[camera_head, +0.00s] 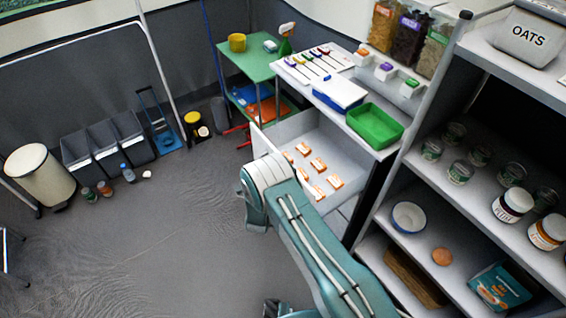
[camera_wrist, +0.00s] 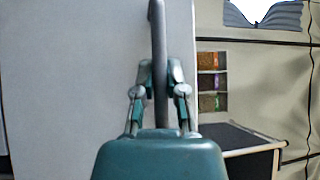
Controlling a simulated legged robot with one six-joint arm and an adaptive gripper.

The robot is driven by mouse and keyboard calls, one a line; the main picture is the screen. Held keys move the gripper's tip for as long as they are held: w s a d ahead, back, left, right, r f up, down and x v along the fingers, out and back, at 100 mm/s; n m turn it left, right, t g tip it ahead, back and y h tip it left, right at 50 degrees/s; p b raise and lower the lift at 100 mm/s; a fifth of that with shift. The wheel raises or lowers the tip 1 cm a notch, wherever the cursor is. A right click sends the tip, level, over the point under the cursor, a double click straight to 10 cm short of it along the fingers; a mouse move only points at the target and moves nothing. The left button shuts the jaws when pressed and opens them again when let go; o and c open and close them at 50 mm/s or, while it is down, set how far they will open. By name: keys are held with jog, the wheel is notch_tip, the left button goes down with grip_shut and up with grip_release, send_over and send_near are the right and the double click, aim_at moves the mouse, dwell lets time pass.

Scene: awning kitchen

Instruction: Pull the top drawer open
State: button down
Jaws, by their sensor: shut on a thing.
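The top drawer (camera_head: 345,152) stands pulled out of the white cabinet in the head view, with several small orange-and-white items (camera_head: 318,164) inside. Its pale front panel fills much of the wrist view (camera_wrist: 75,85). A dark bar handle (camera_wrist: 159,45) stands upright in the wrist picture. My gripper (camera_wrist: 160,78) is shut on this handle, one finger on each side. In the head view my teal arm covers part of the drawer front and hides the gripper and handle.
On the cabinet top are a green tray (camera_head: 375,126), a blue-edged white box (camera_head: 339,92) and several utensils. Shelves with jars and a bowl (camera_head: 408,217) stand at the right. Grey bins (camera_head: 102,146) stand far left. The floor left of the drawer is clear.

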jog(key=shift+s+a+f, duration=0.3)
jog(key=shift+s+a, duration=0.45)
jog(key=shift+a, duration=0.15)
jog(key=c, duration=0.7)
grip_release()
jog(key=shift+w, duration=0.1)
jog(key=shift+r, duration=0.1)
jog(key=s, duration=0.4)
jog(key=s+a+f, duration=0.1)
jog(key=s, duration=0.2)
jog(key=s+a, duration=0.1)
jog(key=s, duration=0.3)
jog(key=shift+s+f, duration=0.35)
